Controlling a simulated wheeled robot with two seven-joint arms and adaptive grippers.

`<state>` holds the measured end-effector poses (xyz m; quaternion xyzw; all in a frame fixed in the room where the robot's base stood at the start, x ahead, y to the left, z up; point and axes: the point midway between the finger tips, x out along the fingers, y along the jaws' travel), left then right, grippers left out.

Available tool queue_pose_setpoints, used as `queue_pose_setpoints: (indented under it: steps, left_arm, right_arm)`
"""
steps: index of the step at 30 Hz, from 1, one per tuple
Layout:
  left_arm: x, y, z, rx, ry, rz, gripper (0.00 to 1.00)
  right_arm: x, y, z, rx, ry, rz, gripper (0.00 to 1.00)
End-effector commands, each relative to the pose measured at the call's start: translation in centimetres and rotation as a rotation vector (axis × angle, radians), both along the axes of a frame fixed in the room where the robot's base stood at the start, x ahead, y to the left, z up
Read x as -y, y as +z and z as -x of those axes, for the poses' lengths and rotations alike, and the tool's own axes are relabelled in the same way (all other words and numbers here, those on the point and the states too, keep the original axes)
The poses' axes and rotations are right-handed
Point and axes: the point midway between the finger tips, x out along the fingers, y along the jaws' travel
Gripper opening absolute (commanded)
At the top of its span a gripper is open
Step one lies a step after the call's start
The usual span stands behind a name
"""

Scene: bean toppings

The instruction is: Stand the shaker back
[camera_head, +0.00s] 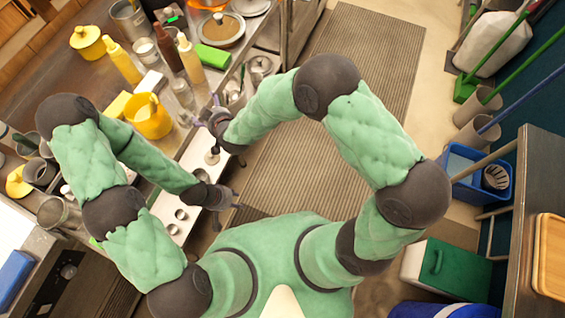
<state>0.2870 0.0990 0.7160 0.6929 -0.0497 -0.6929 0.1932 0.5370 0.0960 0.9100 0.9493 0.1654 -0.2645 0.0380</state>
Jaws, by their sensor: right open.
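My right gripper (211,110) is open at the near side of the counter, beside several small metal containers. A metal cup-like container (182,92) stands just up and left of it, and a round metal one (260,66) stands farther up and right. I cannot tell which of these is the shaker, or whether the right gripper touches one. My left gripper (233,200) is lower, at the counter's front edge near a white tray (190,190) with small round cups. Its fingers are too small to read, and I see nothing clearly held in it.
The counter holds a yellow pitcher (148,122), a yellow lidded pot (88,42), squeeze bottles (122,62), a green block (213,56) and a plate of brown food (222,29). A ribbed floor mat (370,60) lies right of the counter. Blue bins (480,175) stand at right.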

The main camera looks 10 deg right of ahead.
Motion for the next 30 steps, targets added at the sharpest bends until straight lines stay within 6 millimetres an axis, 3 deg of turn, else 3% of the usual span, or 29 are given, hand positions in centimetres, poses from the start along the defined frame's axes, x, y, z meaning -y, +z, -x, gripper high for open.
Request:
queue_pose_setpoints:
  steps: [1, 5, 8, 12, 18, 21, 25, 30]
  left_arm:
    - [0.0, 0.0, 0.0, 0.000, 0.000, 0.000, 0.40]
    - [0.0, 0.0, 0.0, 0.000, 0.000, 0.000, 0.40]
    - [0.0, 0.0, 0.0, 0.000, 0.000, 0.000, 0.40]
    - [0.0, 0.0, 0.0, -0.001, 0.000, 0.000, 0.40]
    - [0.0, 0.0, 0.0, -0.001, 0.000, 0.000, 0.40]
    - [0.0, 0.0, 0.0, -0.001, 0.000, 0.000, 0.40]
    - [0.0, 0.0, 0.0, -0.001, 0.000, 0.000, 0.40]
    - [0.0, 0.0, 0.0, -0.001, 0.000, 0.000, 0.40]
  right_arm:
    - [2.3, -2.6, 0.5, -0.079, -0.021, 0.001, 0.95]
    - [7.6, -8.5, 3.3, -0.293, -0.071, -0.021, 0.95]
    - [11.3, -12.4, 6.7, -0.464, -0.119, -0.051, 0.95]
    - [15.6, -16.5, 13.0, -0.702, -0.190, -0.108, 0.95]
    - [18.7, -19.1, 21.4, -0.966, -0.273, -0.188, 0.95]
    - [19.2, -19.4, 23.8, -1.037, -0.297, -0.214, 0.95]
    - [19.4, -19.5, 25.1, -1.076, -0.307, -0.227, 0.95]
    - [19.4, -19.5, 25.2, -1.077, -0.307, -0.229, 0.95]
